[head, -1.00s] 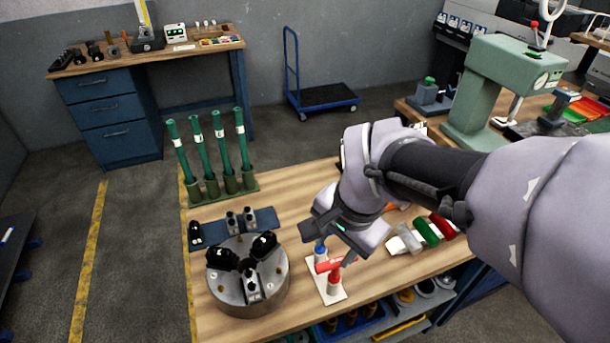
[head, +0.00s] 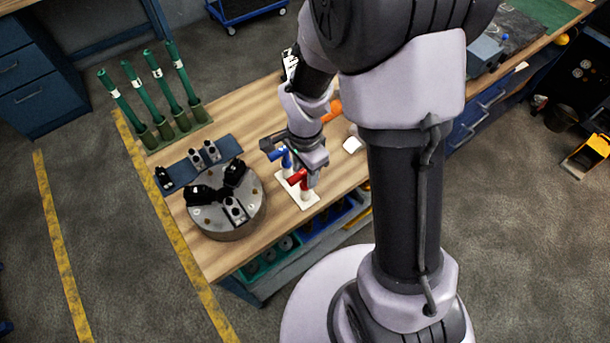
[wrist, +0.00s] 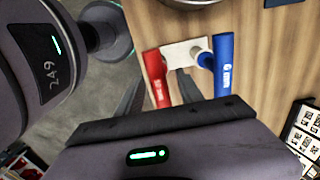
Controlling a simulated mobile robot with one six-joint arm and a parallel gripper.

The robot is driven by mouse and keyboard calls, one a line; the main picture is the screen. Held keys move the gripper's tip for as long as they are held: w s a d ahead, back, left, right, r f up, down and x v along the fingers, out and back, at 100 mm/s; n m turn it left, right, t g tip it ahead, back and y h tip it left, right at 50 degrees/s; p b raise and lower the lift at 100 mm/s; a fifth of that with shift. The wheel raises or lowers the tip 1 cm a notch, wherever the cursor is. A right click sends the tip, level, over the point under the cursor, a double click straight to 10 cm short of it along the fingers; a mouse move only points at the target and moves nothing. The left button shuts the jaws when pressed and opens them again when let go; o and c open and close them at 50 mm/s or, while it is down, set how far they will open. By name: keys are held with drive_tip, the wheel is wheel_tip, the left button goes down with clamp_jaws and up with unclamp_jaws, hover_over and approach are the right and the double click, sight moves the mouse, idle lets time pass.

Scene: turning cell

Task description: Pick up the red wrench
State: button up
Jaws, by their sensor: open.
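The red wrench (head: 297,179) has a bar-shaped head and stands upright in a small white stand (head: 311,199) on the wooden bench. A matching blue wrench (head: 286,158) stands beside it. In the wrist view the red wrench (wrist: 158,78) lies between the two dark fingers of my gripper (wrist: 162,82). The fingers are apart, with a gap visible on the right side of the red bar. The blue wrench (wrist: 223,65) is right of the right finger. My gripper partly hides both wrenches in the head view.
A round metal chuck (head: 226,212) with black jaws sits left of the stand. Behind it are a dark blue mat (head: 184,172) with small blocks and a rack of several green bars (head: 165,85). A white piece (head: 352,145) lies to the right. Bins (head: 262,262) are under the bench.

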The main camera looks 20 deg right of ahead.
sight(305, 185)
wheel_tip(305, 185, down, 3)
drive_tip(key=shift+r, duration=0.1)
clamp_jaws()
idle(1.3)
